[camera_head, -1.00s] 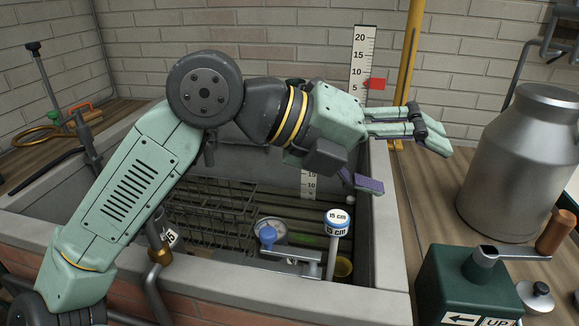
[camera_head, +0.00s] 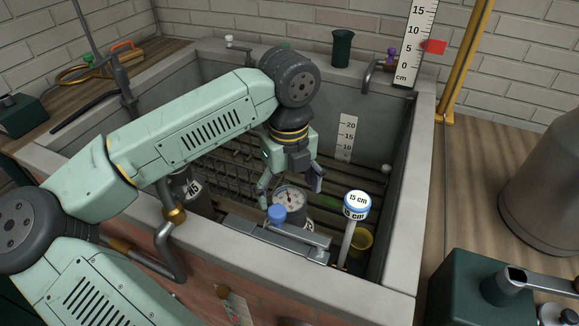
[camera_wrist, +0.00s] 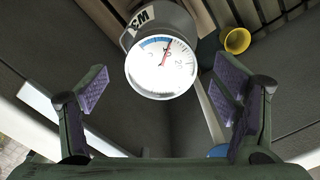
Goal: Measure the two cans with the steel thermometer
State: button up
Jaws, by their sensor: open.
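The thermometer's round white dial (camera_head: 290,197) with a red needle faces up inside the stone basin. In the wrist view the dial (camera_wrist: 162,68) is large, with a blue arc and a steel rim. Behind it there is a grey can (camera_wrist: 158,18) with a partly legible label. A dark grey can (camera_head: 190,188) with a white label stands at the basin's left front, partly behind my arm. My gripper (camera_head: 291,190) points down over the dial, open and empty. In the wrist view its purple-padded fingers (camera_wrist: 160,88) stand apart either side of the dial, not touching it.
A white post with a blue-banded 15 cm cap (camera_head: 356,203) stands close right of the dial. A yellow cup (camera_head: 361,240) is lower right. The basin's front rim (camera_head: 220,255) and a wire rack surround the space.

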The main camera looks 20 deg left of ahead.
aim_at(289, 198)
jog(key=shift+f+p, duration=0.3)
jog(key=shift+f, duration=1.7)
